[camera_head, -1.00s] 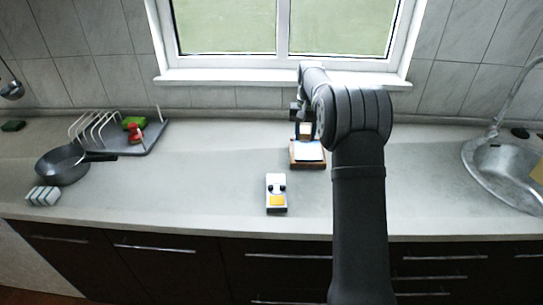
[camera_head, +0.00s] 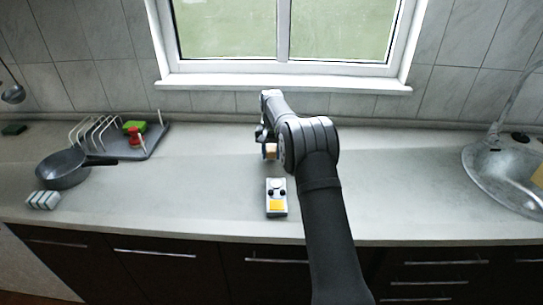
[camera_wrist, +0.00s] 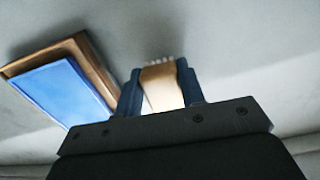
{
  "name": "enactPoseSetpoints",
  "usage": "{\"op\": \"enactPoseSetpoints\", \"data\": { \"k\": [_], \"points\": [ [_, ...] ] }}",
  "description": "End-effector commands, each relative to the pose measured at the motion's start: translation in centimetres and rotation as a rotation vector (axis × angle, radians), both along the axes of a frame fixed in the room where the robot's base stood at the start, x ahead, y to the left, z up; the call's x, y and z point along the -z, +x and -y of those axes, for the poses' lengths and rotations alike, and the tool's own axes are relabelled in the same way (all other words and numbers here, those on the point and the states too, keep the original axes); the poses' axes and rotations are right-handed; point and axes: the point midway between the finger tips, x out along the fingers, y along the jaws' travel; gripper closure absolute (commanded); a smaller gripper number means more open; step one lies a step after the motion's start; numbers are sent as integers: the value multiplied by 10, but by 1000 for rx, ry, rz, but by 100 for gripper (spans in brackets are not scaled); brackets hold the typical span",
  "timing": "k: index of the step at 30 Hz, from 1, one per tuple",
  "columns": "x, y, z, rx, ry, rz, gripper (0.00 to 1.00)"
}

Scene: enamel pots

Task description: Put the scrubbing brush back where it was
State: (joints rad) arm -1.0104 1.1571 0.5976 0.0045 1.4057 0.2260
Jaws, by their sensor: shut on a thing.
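My gripper (camera_wrist: 160,92) is shut on the scrubbing brush (camera_wrist: 162,88), a tan, wooden-looking block with pale bristle tips showing at its far end. In the head view, my gripper (camera_head: 265,144) holds the brush (camera_head: 270,152) over the middle of the counter, behind the white and yellow device. Whether the brush touches the counter is hard to tell. A wooden board with a blue top (camera_wrist: 64,88) lies left of the gripper in the wrist view, apart from the brush. In the head view my arm hides it.
The white and yellow device (camera_head: 277,203) stands near the counter front. A dish rack (camera_head: 155,143) with a green and a red item, a dark pan (camera_head: 62,168) and a striped block (camera_head: 43,200) are left. A sink (camera_head: 500,172) is right. Counter between rack and gripper is clear.

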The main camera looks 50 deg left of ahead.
Motion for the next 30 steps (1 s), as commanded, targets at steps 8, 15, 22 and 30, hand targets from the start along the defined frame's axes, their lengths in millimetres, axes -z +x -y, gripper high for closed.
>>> {"op": "enactPoseSetpoints", "data": {
  "k": [8,15,22,30],
  "points": [
    [13,0,0,0,1,1,89],
    [16,0,0,0,0,0,56],
    [16,0,0,0,0,0,42],
    [4,1,0,0,1,1,42]
  ]
}}
